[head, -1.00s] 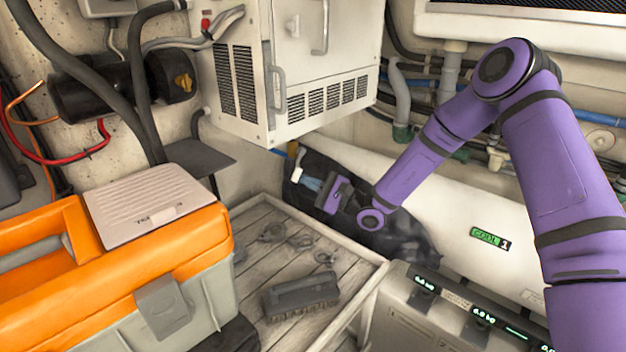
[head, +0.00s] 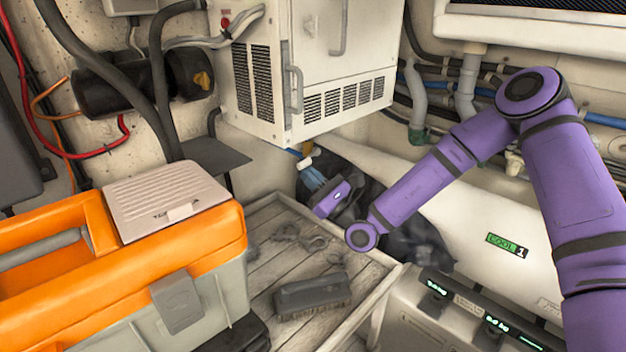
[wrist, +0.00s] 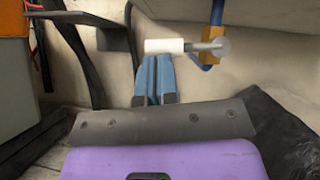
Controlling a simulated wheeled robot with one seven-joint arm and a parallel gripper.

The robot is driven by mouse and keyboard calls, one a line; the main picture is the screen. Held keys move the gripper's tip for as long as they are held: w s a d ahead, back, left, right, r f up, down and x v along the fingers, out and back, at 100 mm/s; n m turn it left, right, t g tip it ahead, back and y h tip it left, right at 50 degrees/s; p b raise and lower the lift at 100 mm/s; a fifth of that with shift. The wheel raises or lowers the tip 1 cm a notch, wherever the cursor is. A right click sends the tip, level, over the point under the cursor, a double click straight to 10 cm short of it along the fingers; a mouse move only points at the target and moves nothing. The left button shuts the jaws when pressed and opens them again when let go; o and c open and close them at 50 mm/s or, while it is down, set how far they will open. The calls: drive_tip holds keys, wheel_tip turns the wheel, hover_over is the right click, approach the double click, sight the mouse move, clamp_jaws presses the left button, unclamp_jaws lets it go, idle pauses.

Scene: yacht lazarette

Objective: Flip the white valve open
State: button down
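The white valve handle (wrist: 165,46) lies level in the wrist view, on a grey stem by a blue pipe (wrist: 217,14) with a brass-coloured fitting (wrist: 208,58). In the head view the handle (head: 304,163) is a small white piece under the cabinet's lower right side. My gripper (wrist: 155,76) has blue fingers close together with nothing visible between them. Their tips are right at the handle's lower edge in the wrist view; I cannot tell whether they touch it. In the head view my gripper (head: 313,179) reaches up from below the handle.
The white vented cabinet (head: 310,60) hangs just above the gripper. A black bag (head: 405,240) lies beside and below my wrist. A slatted wooden shelf (head: 262,217) holds a brush (head: 312,295). An orange toolbox (head: 60,265) stands at left, and a grey shelf plate (wrist: 85,18) is left of the fingers.

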drive_tip(key=shift+s+a+r, duration=0.1)
drive_tip(key=shift+a+r, duration=0.05)
drive_tip(key=shift+r, duration=0.15)
idle(0.5)
